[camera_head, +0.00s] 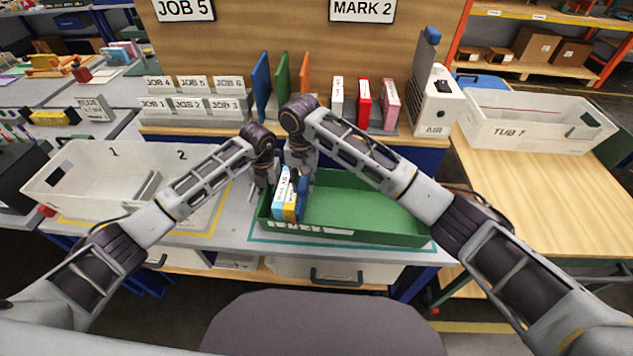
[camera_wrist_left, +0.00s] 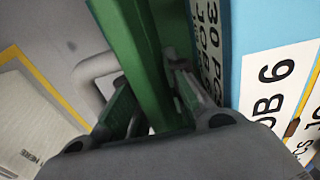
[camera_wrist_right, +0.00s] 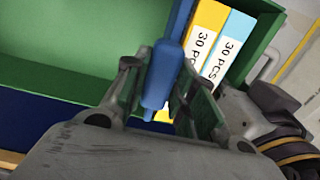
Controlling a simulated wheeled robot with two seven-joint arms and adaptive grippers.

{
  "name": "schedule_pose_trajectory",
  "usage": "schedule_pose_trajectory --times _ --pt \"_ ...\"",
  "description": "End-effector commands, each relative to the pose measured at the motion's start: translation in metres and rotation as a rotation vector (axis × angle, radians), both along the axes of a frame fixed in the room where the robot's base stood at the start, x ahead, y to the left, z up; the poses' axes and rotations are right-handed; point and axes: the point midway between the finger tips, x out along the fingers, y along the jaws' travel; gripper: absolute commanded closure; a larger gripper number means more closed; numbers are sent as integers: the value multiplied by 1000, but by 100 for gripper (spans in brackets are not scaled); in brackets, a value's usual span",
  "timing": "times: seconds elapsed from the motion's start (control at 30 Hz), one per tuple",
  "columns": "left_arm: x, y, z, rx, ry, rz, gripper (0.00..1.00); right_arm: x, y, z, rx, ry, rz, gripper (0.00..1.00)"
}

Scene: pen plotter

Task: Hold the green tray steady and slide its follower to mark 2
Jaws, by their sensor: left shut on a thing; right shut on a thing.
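The green tray (camera_head: 365,208) lies on the grey bench, with white labels along its front. My left gripper (camera_head: 262,186) is shut on the tray's left wall; the green wall (camera_wrist_left: 148,60) shows between its fingers in the left wrist view. My right gripper (camera_head: 299,184) is shut on the blue handle of the follower (camera_wrist_right: 163,75), inside the tray. A light blue box (camera_head: 281,195) and a yellow box (camera_head: 291,207) stand side by side between the left wall and the follower. The follower is close to the yellow box; the fingers hide whether they touch. The mark numbers are unreadable.
The tray right of the follower is empty. A white tub (camera_head: 85,175) marked 1 and 2 stands left, and another tub (camera_head: 535,124) stands right. Behind are job-card holders (camera_head: 192,104), upright coloured boards (camera_head: 262,86) and an AIR unit (camera_head: 437,102). A sign (camera_head: 362,9) reads MARK 2.

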Motion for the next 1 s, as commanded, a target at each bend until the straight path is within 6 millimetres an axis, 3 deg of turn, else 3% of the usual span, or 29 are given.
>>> schedule_pose_trajectory --times 0.3,0.73,0.77,0.9,1.0 --pt "-2 -6 1 -7 1 -8 100 0 23 1 7 -2 1 100" --pt "-3 -8 0 -10 4 -11 100 -2 27 1 10 1 5 100" --pt "-3 -8 0 -10 4 -11 100 -2 27 1 11 1 5 70" --pt "-3 -8 0 -10 4 -11 100 -2 28 1 11 1 7 52" --pt "-3 -7 -1 -9 2 -10 100 -2 28 2 11 0 7 52"
